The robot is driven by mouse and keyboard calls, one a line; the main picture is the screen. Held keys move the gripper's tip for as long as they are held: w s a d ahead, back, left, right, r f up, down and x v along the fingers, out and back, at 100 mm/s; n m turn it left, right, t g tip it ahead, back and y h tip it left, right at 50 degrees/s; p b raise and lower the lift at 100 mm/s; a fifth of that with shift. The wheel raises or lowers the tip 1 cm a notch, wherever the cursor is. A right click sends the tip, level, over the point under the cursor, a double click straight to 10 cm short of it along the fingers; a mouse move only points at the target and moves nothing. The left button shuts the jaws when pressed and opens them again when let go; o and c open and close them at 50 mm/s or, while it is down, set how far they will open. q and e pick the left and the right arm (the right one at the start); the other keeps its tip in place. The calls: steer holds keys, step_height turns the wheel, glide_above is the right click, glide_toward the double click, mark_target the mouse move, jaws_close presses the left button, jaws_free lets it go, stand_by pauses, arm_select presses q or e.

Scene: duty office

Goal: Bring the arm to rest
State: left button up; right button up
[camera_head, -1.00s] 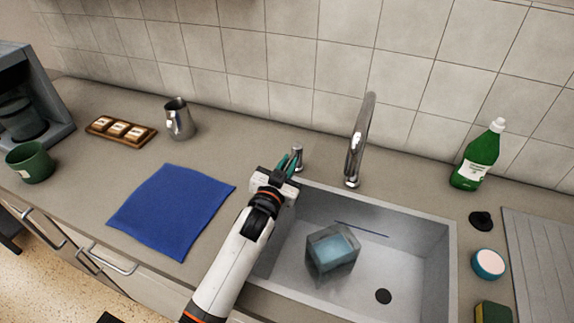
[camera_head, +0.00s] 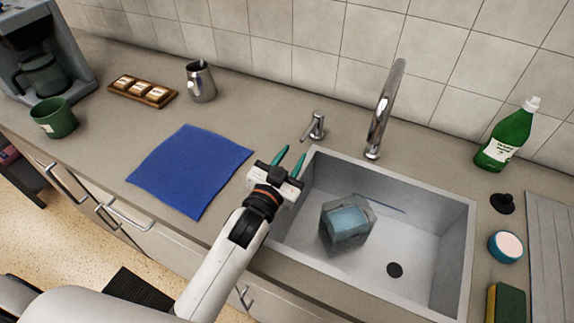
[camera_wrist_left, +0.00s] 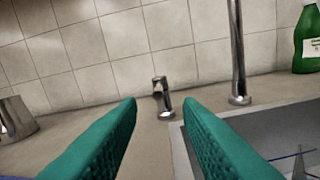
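My left gripper (camera_head: 289,160) is over the left rim of the sink in the head view. Its two green fingers stand apart with nothing between them. In the left wrist view the same open fingers (camera_wrist_left: 164,125) point toward the small tap handle (camera_wrist_left: 162,98), which stands beyond them. The handle (camera_head: 314,126) also shows behind the gripper in the head view, apart from it. The sink (camera_head: 468,250) holds a clear container (camera_head: 346,225) with blue inside. My right gripper is not in view.
A blue cloth (camera_head: 190,168) lies left of the gripper. The faucet (camera_head: 384,110) rises behind the sink. A metal pitcher (camera_head: 200,82), green mug (camera_head: 55,118) and wooden tray (camera_head: 143,91) stand at left. A green bottle (camera_head: 506,137), round sponge (camera_head: 505,247) and black stopper (camera_head: 503,203) are at right.

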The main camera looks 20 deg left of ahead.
arm_select(q)
steer(key=shift+s+a, duration=0.2)
steer(key=shift+s, duration=0.85)
steer(key=shift+r, duration=0.1)
